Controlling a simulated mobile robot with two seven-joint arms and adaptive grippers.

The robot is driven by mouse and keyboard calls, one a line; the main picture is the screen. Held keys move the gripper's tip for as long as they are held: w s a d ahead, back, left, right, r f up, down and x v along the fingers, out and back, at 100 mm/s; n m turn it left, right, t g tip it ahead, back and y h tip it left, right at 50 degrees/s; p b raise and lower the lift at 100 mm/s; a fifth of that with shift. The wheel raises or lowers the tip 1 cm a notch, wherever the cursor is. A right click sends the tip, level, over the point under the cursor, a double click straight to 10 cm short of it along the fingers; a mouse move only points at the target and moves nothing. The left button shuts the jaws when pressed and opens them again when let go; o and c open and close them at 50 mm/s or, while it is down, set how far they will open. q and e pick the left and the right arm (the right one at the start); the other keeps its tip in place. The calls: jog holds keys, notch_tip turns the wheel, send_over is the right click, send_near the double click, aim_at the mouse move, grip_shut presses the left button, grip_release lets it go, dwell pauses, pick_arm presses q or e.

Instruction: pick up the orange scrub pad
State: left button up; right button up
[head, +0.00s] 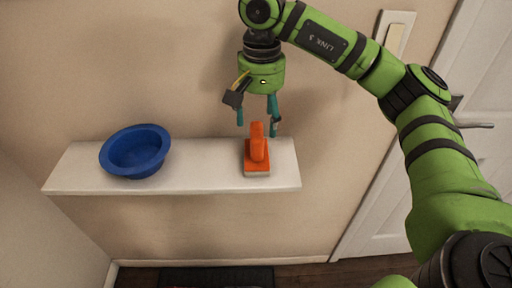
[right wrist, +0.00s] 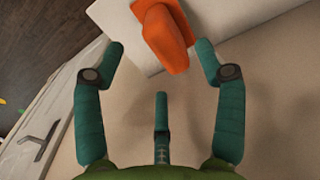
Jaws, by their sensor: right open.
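The orange scrub pad (head: 257,155) rests on the right part of a white shelf, with an upright orange handle and a pale underside. It also shows at the top of the right wrist view (right wrist: 166,35), beyond the fingertips and partly cut off by the frame. My right gripper (head: 257,119) is open and empty, pointing down just above and behind the pad. In the right wrist view its teal fingers (right wrist: 161,62) are spread apart, with the pad ahead between them, apparently not touched. My left gripper is not in view.
The white shelf (head: 205,180) runs along the beige wall. A blue bowl (head: 136,152) stands on its left part. The shelf between bowl and pad is clear. A white door (head: 400,200) with a handle is at the right, and a dark mat (head: 215,277) lies on the floor below.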

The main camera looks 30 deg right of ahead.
aim_at(260, 129)
notch_tip(260, 129, down, 4)
jog(key=shift+r+p, duration=0.15)
jog(key=shift+p, duration=0.45)
jog(key=shift+w+f, duration=0.1)
jog(key=shift+f, duration=0.2)
grip_shut()
